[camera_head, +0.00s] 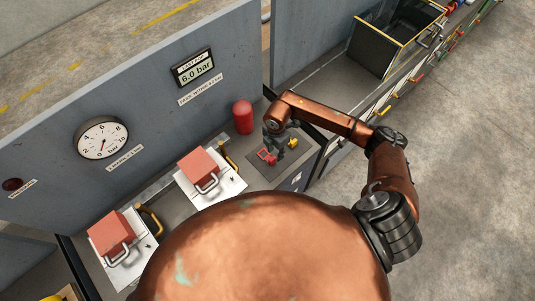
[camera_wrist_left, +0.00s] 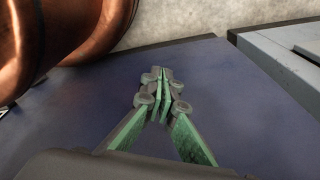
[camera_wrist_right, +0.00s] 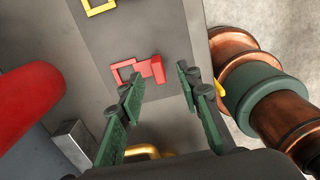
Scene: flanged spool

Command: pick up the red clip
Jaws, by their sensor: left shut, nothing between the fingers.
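The red clip (camera_head: 267,157) lies on a dark grey mat at the right end of the bench. In the right wrist view the clip (camera_wrist_right: 157,69) has a block-like end seen between the fingertips and an open square loop to the left. My right gripper (camera_wrist_right: 159,78) is open and points at it with nothing held. The gap between fingers and clip is hard to judge. In the head view the right gripper (camera_head: 276,144) is over the mat, close to the clip. My left gripper (camera_wrist_left: 164,82) is shut and empty above a dark blue surface; the head view does not show it.
A yellow clip (camera_head: 293,142) lies on the mat beside the right gripper. A red cylinder (camera_head: 243,117) stands behind to the left. Two white plates with red blocks (camera_head: 198,166) and handles sit further left. A grey panel with a gauge (camera_head: 102,138) rises behind the bench.

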